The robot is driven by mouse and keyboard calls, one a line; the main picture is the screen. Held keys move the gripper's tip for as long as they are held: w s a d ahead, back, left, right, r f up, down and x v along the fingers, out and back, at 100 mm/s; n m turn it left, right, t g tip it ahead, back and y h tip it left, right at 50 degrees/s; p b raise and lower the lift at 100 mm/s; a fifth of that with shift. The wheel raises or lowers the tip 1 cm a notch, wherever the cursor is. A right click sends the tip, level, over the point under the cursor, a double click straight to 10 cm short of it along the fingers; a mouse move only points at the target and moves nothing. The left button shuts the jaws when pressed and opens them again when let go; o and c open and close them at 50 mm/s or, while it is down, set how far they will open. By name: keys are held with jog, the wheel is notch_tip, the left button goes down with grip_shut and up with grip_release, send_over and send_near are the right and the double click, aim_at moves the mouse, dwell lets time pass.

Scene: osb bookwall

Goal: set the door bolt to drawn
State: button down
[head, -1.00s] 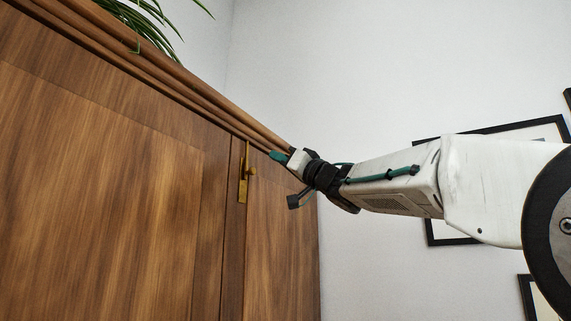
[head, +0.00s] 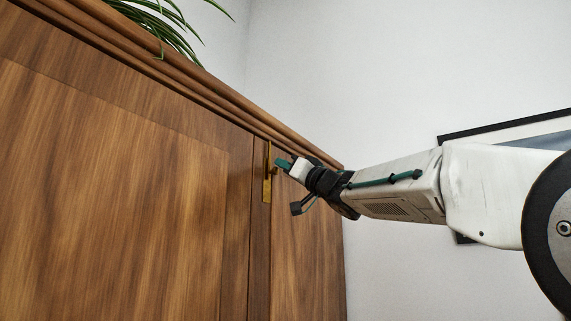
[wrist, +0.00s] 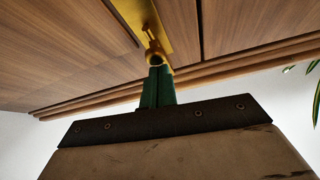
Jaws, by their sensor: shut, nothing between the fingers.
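The brass door bolt (head: 267,178) is a narrow upright plate on the wooden cabinet door, near the door gap and below the top moulding. In the wrist view the bolt (wrist: 148,25) shows its plate and a knob standing out from it. My gripper (head: 281,163) has green fingers that are shut, with nothing between them. In the head view its tips are beside the upper part of the bolt. In the wrist view the gripper (wrist: 158,72) has its tips right at the knob. I cannot tell whether they touch it.
The wooden cabinet (head: 120,190) fills the left of the head view, with a moulding along its top. A leafy plant (head: 165,22) hangs over the top edge. A framed picture (head: 520,130) is on the white wall at right. The space before the doors is clear.

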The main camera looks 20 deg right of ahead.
notch_tip(320, 180, down, 3)
jog(key=shift+f, duration=0.1)
dwell(0.3)
notch_tip(320, 180, up, 4)
jog(key=v, duration=1)
jog(key=shift+s+d, duration=0.2)
jog(key=shift+d, duration=0.3)
